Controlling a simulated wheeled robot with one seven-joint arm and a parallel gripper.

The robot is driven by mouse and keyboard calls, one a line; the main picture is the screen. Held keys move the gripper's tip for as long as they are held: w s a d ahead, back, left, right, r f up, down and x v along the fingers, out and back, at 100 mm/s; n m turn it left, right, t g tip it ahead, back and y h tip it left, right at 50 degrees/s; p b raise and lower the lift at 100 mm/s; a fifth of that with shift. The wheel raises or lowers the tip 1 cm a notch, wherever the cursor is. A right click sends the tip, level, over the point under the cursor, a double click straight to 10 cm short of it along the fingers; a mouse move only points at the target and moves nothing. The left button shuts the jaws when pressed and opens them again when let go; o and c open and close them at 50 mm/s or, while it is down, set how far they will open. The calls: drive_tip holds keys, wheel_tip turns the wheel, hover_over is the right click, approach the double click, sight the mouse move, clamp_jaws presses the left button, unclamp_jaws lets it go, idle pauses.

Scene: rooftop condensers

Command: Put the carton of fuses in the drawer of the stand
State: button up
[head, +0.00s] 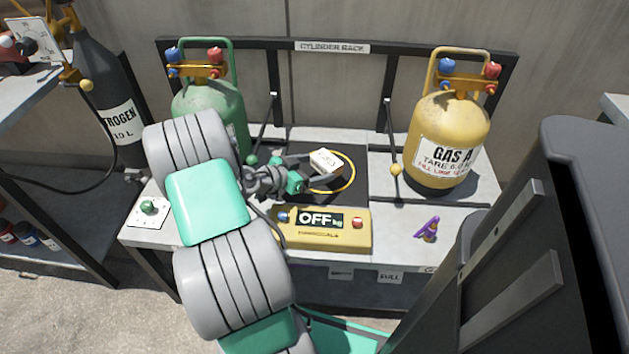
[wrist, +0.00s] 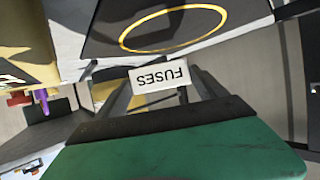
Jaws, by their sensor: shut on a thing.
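The carton of fuses (head: 326,161) is a small white box held above the dark plate in the middle of the stand (head: 388,242). Its "FUSES" label (wrist: 160,77) faces the wrist camera, upside down. My gripper (head: 308,170) is shut on the carton, with its dark fingers on either side of the box in the wrist view (wrist: 160,88). The carton looks clear of the plate, but its exact height is hard to tell. I cannot make out a drawer in either view; the stand's underside is dark and partly hidden by my arm.
A green cylinder (head: 215,108) and a yellow "GAS A" cylinder (head: 448,145) stand on the stand. A nitrogen cylinder (head: 108,95) stands left.

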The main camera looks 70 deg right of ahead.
drive_tip(key=shift+w+d+f, duration=0.2)
drive_tip(key=shift+d+f, duration=0.4)
drive_tip(key=shift+f, duration=0.25)
drive_tip(key=shift+d+f+b, duration=0.1)
drive_tip(key=shift+f+b, duration=0.65)
drive_tip(key=shift+f, duration=0.7)
drive_tip(key=shift+f, duration=0.2)
drive_tip(key=o, duration=1.3)
drive_tip(key=shift+r, duration=0.1)
